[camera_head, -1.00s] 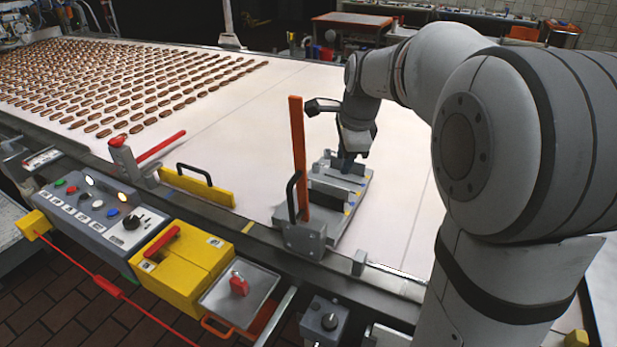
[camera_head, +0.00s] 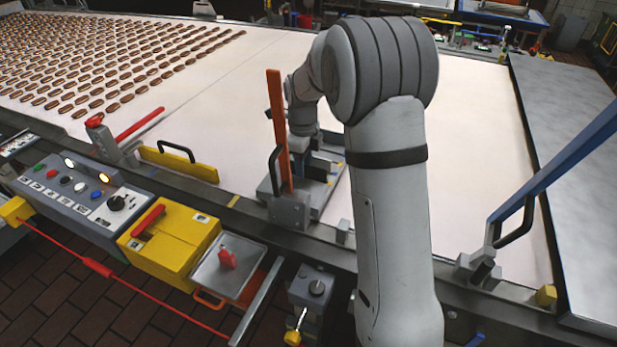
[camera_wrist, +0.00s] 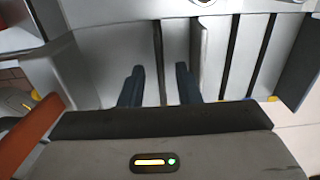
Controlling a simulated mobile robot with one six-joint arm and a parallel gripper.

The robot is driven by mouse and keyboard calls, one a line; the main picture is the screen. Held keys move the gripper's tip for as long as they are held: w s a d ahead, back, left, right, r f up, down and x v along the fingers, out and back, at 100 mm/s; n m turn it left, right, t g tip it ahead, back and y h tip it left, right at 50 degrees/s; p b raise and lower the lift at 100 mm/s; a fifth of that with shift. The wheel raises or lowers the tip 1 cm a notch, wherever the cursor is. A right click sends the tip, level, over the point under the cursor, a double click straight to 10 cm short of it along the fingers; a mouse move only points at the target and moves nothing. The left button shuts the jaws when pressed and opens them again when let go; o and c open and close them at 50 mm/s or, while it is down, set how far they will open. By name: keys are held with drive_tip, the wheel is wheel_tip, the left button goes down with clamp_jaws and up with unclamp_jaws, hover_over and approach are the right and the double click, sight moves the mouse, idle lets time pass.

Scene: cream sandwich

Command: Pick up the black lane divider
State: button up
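The black lane divider (camera_wrist: 158,65) appears in the wrist view as a thin dark upright strip, seen nearly edge-on. It stands over the grey slotted tray (camera_wrist: 105,60). My gripper (camera_wrist: 158,88) is open, with one dark blue finger on each side of the strip and gaps visible between. In the head view my gripper (camera_head: 300,163) is low over the tray (camera_head: 324,205) beside the conveyor's near edge. My wrist and the orange post hide much of the tray there, so the divider is hard to make out.
An upright orange bar (camera_head: 276,130) stands close left of my gripper; it also shows in the wrist view (camera_wrist: 30,135). A grey plate (camera_wrist: 200,50) stands right of the fingers. A blue bar (camera_head: 560,165) rises at right. The belt (camera_head: 470,150) right of my arm is clear.

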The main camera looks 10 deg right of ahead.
drive_tip(key=shift+f, duration=0.6)
clamp_jaws()
